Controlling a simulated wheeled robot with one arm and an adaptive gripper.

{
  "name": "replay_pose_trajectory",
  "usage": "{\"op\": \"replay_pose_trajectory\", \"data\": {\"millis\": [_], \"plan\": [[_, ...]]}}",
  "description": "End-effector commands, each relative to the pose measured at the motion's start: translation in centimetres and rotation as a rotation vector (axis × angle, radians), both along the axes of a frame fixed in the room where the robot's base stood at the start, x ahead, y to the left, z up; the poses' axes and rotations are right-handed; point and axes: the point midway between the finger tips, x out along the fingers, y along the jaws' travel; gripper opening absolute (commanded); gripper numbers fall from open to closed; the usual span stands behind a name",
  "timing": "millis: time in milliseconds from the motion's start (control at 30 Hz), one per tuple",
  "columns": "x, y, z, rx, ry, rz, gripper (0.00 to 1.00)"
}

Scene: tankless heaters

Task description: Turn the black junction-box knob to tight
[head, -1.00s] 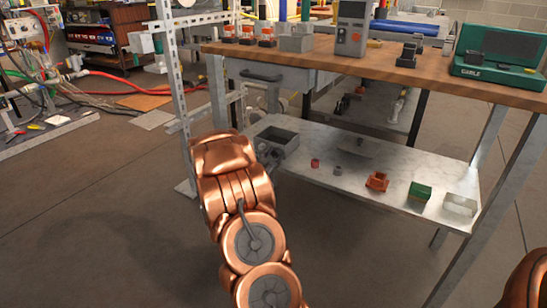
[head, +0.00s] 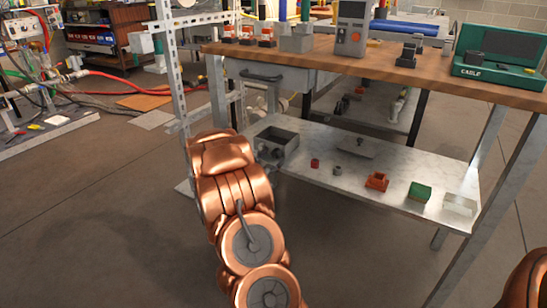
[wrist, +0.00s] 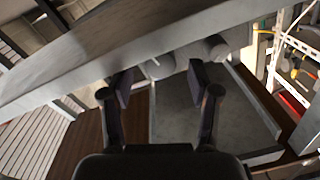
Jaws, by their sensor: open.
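A grey open-topped junction box (head: 283,136) sits at the left end of the lower metal shelf. Small dark round parts (head: 264,151) show at its near left side; I cannot tell which is the black knob or how it is turned. In the wrist view, two grey rounded cylinders (wrist: 211,48) show beyond the fingers, beside a grey box-like surface (wrist: 183,110). My gripper (wrist: 160,78) is open, its two dark fingers spread, with nothing seen held between them. My copper arm hides the gripper in the head view.
The lower shelf (head: 330,190) also bears a red cap (head: 315,163), a grey plate (head: 355,147), an orange part (head: 376,181) and a green block (head: 420,192). The wooden bench top (head: 385,71) overhangs it. A perforated metal post (head: 174,80) stands at the left.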

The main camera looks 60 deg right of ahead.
Motion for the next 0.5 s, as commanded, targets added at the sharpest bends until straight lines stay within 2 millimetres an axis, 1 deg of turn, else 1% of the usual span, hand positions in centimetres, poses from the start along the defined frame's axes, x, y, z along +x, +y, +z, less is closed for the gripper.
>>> {"op": "replay_pose_trajectory", "data": {"millis": [300, 500], "plan": [[-0.4, 5.1, -0.2, 0.003, 0.001, 0.003, 0.61], [-0.6, 8.1, -0.2, 0.002, -0.002, 0.003, 0.61]]}}
